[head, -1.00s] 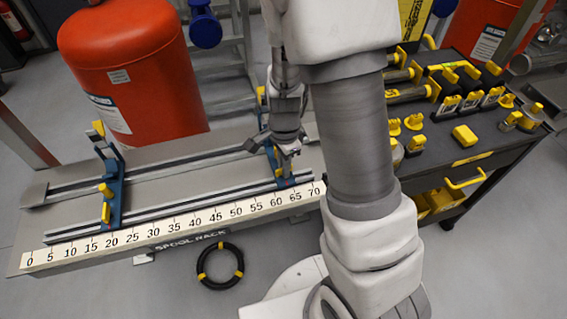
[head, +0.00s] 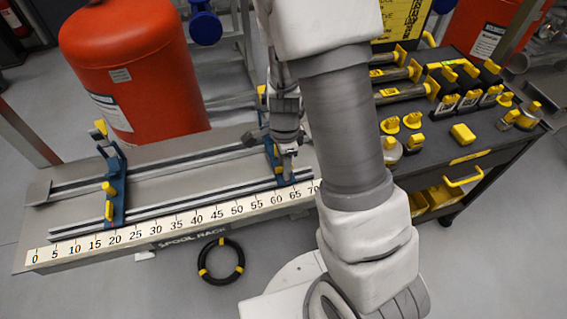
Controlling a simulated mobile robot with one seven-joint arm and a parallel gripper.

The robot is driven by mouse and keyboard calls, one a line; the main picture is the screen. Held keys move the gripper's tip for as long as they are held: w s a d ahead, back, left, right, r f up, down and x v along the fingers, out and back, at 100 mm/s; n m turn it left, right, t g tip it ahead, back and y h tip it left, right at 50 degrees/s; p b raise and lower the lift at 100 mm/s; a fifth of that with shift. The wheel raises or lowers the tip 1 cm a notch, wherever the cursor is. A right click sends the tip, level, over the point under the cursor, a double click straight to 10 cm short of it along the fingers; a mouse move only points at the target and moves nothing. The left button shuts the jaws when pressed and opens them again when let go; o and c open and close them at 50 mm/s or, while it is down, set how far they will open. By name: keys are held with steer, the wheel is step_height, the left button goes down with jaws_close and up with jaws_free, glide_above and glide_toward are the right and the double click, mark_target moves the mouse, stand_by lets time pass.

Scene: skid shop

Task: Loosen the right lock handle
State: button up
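The spool rack (head: 160,243) is a long grey bench with two dark rails and a scale along its front edge. A right blue support (head: 271,158) crosses the rails near the 60 to 65 marks, with small yellow parts (head: 277,152) at its front end. The right lock handle is there, mostly hidden by my gripper (head: 288,168). My gripper points down at the support's front end. Its fingers are too small to tell if they touch or grip the handle. A left blue support (head: 116,190) stands near 20, with its yellow lock handle (head: 108,188) in plain view.
A large orange tank (head: 135,70) stands behind the rack. A black tool cart (head: 480,140) with yellow-handled parts is at the right. A black ring with yellow bands (head: 221,277) lies on the floor in front. The rack between the supports is clear.

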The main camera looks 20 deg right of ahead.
steer(key=shift+r, duration=0.1)
step_height(320, 180, up, 7)
steer(key=p, duration=0.6)
steer(key=shift+p, duration=0.4)
steer(key=n+b, duration=0.1)
steer(key=n, duration=0.6)
steer(key=shift+r+b, duration=0.3)
steer(key=shift+r, duration=0.05)
